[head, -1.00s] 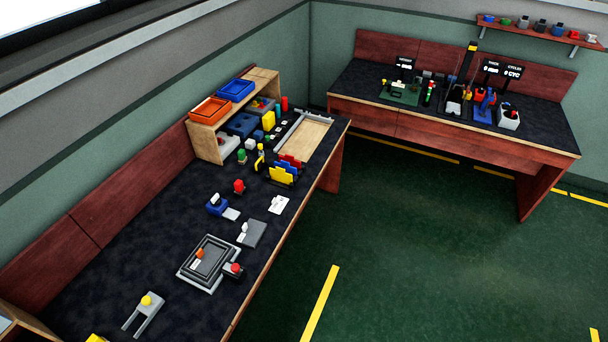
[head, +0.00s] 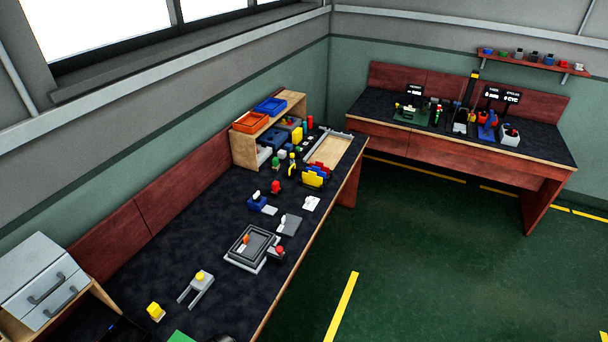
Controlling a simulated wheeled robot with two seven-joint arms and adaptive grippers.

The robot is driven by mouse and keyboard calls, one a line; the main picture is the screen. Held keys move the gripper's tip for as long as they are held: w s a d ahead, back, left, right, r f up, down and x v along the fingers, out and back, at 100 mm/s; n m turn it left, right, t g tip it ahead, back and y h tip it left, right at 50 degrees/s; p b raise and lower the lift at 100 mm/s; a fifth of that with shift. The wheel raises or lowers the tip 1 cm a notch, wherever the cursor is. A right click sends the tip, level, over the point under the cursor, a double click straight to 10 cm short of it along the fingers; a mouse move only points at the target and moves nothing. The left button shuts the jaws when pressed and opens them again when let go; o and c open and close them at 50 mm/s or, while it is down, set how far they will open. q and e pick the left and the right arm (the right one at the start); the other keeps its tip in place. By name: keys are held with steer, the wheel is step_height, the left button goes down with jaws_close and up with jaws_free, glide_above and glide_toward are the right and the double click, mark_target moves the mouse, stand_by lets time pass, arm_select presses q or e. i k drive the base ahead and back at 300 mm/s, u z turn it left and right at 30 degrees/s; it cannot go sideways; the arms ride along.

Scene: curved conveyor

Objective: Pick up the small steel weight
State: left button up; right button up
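I cannot pick out the small steel weight for certain in the head view; many items on the long dark-topped bench (head: 190,225) are too small to tell. Near the bench's middle are a grey plate with a white knob (head: 289,225) and a grey framed tray (head: 232,262) with a small orange item in it. A grey forked piece with a yellow knob (head: 198,283) lies closer. Neither of my grippers is in view.
A wooden shelf (head: 244,152) with orange and blue bins stands at the bench's far end. A grey drawer cabinet (head: 42,280) is at the near left. A second bench (head: 440,140) stands at the back right. The green floor (head: 430,260) between is clear.

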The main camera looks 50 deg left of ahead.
mark_target(292, 170)
steer(key=u, duration=0.2)
steer(key=i, duration=1.7)
steer(key=u, duration=0.75)
steer(key=i, duration=1.4)
steer(key=u, duration=0.95)
